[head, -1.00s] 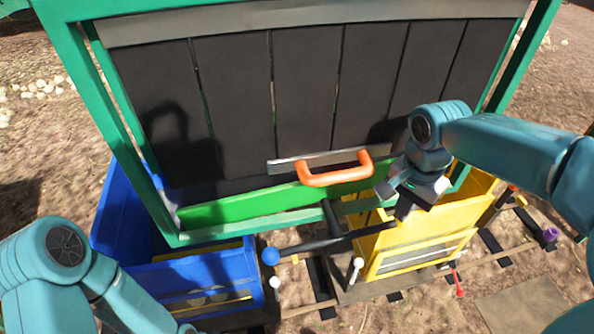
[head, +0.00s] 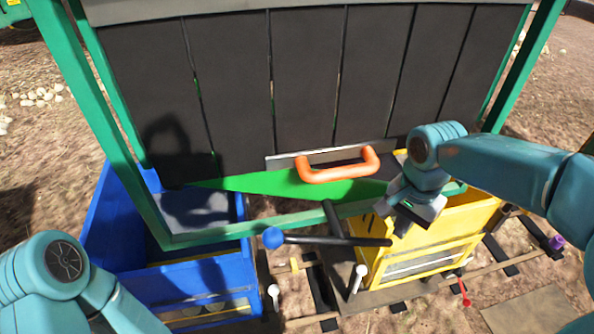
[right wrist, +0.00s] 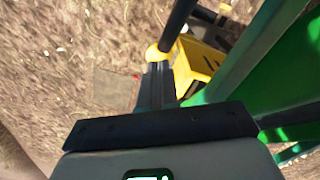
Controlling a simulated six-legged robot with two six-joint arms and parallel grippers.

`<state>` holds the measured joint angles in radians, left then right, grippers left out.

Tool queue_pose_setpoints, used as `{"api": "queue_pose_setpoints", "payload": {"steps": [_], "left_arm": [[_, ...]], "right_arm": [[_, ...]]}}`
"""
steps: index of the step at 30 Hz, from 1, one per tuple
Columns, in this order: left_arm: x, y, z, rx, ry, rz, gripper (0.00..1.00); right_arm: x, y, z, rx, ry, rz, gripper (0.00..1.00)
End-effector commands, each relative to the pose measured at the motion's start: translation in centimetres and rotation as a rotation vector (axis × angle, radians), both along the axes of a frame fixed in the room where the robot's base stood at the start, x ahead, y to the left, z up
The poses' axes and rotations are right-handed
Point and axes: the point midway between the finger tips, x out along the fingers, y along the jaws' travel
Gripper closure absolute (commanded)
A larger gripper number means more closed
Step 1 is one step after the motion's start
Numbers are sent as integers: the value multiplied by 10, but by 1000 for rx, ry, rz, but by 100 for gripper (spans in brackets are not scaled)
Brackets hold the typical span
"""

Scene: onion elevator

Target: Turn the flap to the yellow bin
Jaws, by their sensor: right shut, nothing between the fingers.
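The green flap (head: 300,187) lies under the black slatted hopper, and its visible face narrows to a point at the left. Its black lever (head: 335,240) is almost level, with a blue ball (head: 273,238) at the left end. A yellow ball (right wrist: 155,53) on a black rod shows in the right wrist view. My right gripper (head: 404,222) is shut and empty at the lever's right end; its fingertips (right wrist: 158,68) appear at the yellow ball, contact unclear. The yellow bin (head: 425,250) stands at the right, the blue bin (head: 205,283) at the left. My left gripper is out of view.
An orange handle (head: 337,166) sits on the hopper front above the flap. A green frame (head: 118,130) surrounds the hopper. White-tipped levers (head: 357,278) and a red-tipped one (head: 465,294) stand in front of the bins. Rails run below on bare ground.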

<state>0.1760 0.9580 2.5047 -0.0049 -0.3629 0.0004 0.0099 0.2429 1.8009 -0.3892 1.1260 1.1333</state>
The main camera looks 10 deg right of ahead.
Motion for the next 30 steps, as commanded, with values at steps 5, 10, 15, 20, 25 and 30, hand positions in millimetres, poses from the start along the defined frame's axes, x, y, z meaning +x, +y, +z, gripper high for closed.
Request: {"api": "queue_pose_setpoints", "payload": {"steps": [5, 10, 15, 20, 25, 30], "left_arm": [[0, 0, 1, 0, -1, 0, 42], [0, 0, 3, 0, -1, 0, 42], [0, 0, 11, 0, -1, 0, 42], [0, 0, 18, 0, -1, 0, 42], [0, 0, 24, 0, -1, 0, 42], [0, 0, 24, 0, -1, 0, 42]], "right_arm": [[0, 0, 1, -1, -1, 0, 100], [-3, 0, 6, 0, -1, 0, 100], [-18, -2, 22, 0, -1, 0, 100], [-33, -3, 37, -1, -3, 0, 100], [-46, -4, 50, -1, -2, 1, 100], [-50, -4, 52, -1, -1, 1, 100]]}}
